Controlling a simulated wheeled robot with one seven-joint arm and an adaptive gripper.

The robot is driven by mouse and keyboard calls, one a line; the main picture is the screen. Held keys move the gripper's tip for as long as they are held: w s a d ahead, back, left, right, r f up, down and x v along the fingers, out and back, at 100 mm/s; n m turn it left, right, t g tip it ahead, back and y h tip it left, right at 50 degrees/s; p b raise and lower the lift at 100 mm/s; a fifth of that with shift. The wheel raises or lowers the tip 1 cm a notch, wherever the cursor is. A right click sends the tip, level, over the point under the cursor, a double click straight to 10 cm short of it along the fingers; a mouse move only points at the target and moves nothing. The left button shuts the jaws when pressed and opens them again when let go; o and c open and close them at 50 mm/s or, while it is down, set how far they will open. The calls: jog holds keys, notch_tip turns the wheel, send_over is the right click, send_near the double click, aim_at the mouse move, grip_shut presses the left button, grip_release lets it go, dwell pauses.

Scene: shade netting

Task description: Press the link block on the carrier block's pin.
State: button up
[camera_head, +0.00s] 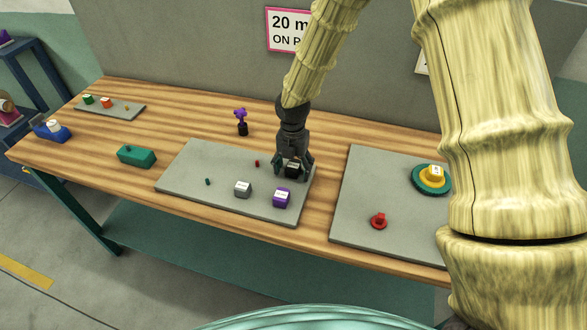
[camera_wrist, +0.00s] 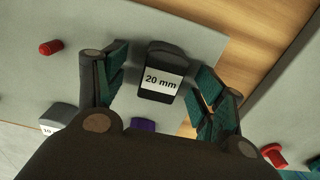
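A black block labelled "20 mm" (camera_wrist: 160,88), likely the link block, sits on the middle grey board (camera_head: 195,165); it also shows in the head view (camera_head: 292,170). My gripper (camera_head: 292,168) is open around it. In the wrist view, my gripper's fingers (camera_wrist: 160,92) stand on both sides, with gaps to the block. A grey labelled block (camera_head: 243,188) and a purple labelled block (camera_head: 282,198) stand nearer on the board. A teal block with a small pin on top (camera_head: 137,157), likely the carrier block, sits on the wood left of the board.
A small red peg (camera_head: 257,164) and a green peg (camera_head: 208,182) are on the middle board. A purple-topped dark item (camera_head: 241,122) stands behind it. The right board (camera_head: 360,190) holds a yellow-and-teal round part (camera_head: 432,178) and a red part (camera_head: 379,221). Bare wood separates the teal block and board.

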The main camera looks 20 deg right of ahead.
aim_at(293, 167)
grip_shut()
jog(key=shift+r+p, duration=0.8)
dwell(0.5)
jog(key=shift+r+p, duration=1.75)
jog(key=shift+r, duration=0.2)
jog(key=shift+r+p, duration=1.8)
jog(key=shift+r, duration=0.2)
